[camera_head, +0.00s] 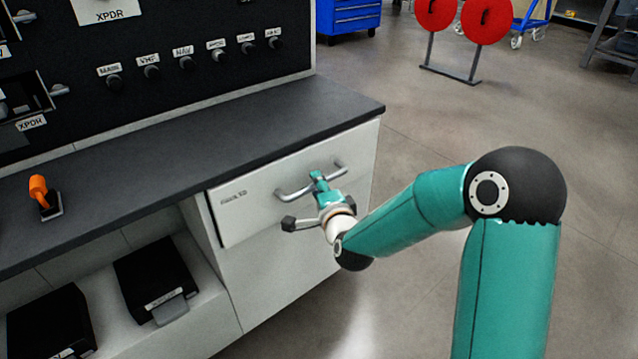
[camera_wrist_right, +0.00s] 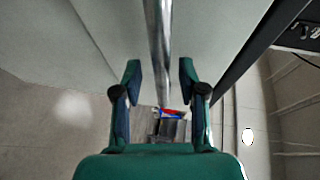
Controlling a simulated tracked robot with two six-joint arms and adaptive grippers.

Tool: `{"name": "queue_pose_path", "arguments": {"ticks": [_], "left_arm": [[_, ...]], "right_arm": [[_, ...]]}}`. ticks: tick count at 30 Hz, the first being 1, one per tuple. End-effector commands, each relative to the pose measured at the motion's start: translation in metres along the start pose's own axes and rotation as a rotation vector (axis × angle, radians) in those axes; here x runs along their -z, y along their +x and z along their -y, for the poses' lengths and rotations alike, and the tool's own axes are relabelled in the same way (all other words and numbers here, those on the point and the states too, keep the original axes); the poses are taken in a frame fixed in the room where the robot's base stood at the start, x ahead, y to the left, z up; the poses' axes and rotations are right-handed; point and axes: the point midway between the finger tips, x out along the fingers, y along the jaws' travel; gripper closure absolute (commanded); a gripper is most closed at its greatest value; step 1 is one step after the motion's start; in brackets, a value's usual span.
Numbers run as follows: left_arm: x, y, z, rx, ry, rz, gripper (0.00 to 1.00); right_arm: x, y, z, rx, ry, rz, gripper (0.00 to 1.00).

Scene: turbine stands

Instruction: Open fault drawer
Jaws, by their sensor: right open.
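The fault drawer (camera_head: 245,215) is the white, labelled front under the right end of the dark worktop, and it looks shut. Its metal bar handle (camera_head: 293,190) runs across the front. My right gripper (camera_head: 319,190) is at the handle, open. In the right wrist view the handle bar (camera_wrist_right: 158,50) runs down between the two open fingers (camera_wrist_right: 160,78), with a gap on each side. The gripper hides part of the handle in the head view. My left gripper is in neither view.
The dark worktop (camera_head: 170,150) overhangs the drawer. An orange-handled lever (camera_head: 40,190) stands on its left part, below a black panel with knobs (camera_head: 185,62). Black boxes (camera_head: 155,280) sit on the shelf below. The floor right of the cabinet is open, with red discs (camera_head: 485,18) farther back.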

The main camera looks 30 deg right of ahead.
Motion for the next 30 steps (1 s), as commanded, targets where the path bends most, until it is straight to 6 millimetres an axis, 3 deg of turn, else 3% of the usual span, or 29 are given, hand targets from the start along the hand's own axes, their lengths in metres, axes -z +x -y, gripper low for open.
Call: {"name": "queue_pose_path", "arguments": {"ticks": [4,13,14,21,29,30], "left_arm": [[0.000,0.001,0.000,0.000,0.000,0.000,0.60],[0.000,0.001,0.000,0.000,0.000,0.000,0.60],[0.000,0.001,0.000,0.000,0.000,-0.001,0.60],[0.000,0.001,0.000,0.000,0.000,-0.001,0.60],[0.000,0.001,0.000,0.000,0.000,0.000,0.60],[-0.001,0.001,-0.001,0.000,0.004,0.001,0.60]], "right_arm": [[0.000,0.011,0.000,0.000,-0.001,-0.001,0.59],[0.000,0.013,0.000,0.000,-0.001,0.000,0.59],[0.000,0.013,0.000,0.000,-0.001,0.000,0.60],[0.001,0.013,0.000,0.000,-0.001,-0.001,1.00],[0.001,0.013,-0.001,-0.002,-0.001,-0.001,1.00],[0.009,0.015,-0.001,-0.002,-0.001,-0.005,1.00]]}}
